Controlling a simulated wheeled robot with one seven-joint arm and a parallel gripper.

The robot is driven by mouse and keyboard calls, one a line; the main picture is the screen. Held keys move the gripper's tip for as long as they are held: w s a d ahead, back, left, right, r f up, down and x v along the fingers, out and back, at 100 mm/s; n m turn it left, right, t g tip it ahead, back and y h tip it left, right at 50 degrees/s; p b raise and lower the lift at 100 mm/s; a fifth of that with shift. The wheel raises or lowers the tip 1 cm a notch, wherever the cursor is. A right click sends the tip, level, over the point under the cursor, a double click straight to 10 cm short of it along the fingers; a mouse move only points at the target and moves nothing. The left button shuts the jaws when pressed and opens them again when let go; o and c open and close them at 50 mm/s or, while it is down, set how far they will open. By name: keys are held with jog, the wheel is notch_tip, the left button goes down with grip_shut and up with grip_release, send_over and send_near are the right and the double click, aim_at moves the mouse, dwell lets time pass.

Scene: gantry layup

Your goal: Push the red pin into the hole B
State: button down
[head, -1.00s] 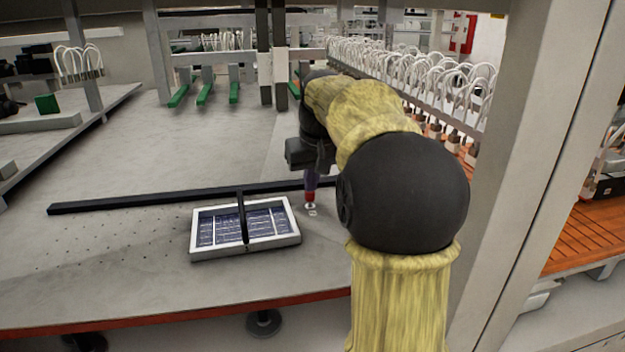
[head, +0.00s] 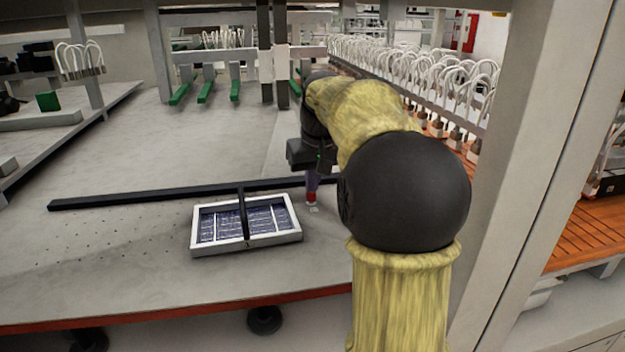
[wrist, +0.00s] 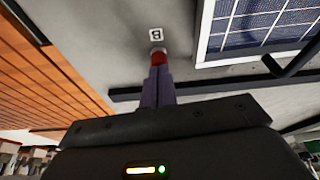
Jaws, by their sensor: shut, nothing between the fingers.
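My gripper (head: 312,187) points down at the table, its purple-grey fingers shut with nothing between them; they also show in the wrist view (wrist: 158,69). The red pin (wrist: 159,57) is right at the fingertips, upright as far as I can tell, and also shows in the head view (head: 311,197). The fingertips look to be on or just above its top; I cannot tell if they touch. A small white label (wrist: 156,34) lies on the table beside the pin; its mark resembles a B. The hole itself is hidden, and I cannot tell how deep the pin sits.
A white-framed tray (head: 291,238) with dark blue panels and a black handle stands close to the left of the pin. A long black bar (head: 120,201) lies behind it. A grey post (head: 525,150) rises at the right.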

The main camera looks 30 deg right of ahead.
jog(key=shift+f, duration=0.25)
notch_tip(320, 180, up, 3)
jog(key=p, duration=0.3)
jog(key=shift+r, duration=0.1)
dwell(0.3)
jog(key=p+v, duration=0.1)
jog(key=v, duration=1)
jog(key=shift+r+p, duration=0.3)
jog(key=shift+r, duration=0.1)
jog(key=shift+s+a, duration=0.1)
jog(key=shift+s, duration=0.05)
